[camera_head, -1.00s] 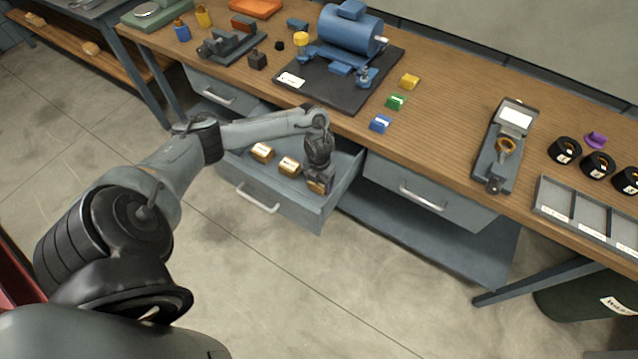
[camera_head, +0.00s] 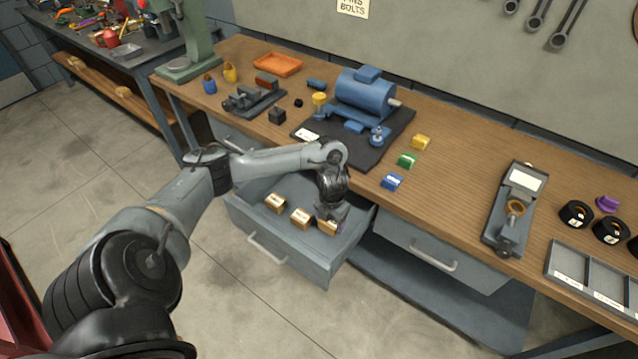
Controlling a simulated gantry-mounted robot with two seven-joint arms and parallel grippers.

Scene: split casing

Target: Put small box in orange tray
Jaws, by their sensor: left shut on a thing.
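My left gripper (camera_head: 331,212) reaches down into the open drawer and is shut on a small tan box (camera_head: 328,227) at the drawer's right side. The gripper hides much of that box. Two more small tan boxes stand in the drawer to its left, one in the middle (camera_head: 301,218) and one further left (camera_head: 275,202). The orange tray (camera_head: 290,66) lies at the back left of the workbench and looks empty. My right gripper is not in view.
The open drawer (camera_head: 285,262) juts out below the bench. Green, blue and yellow blocks lie right of the mat.

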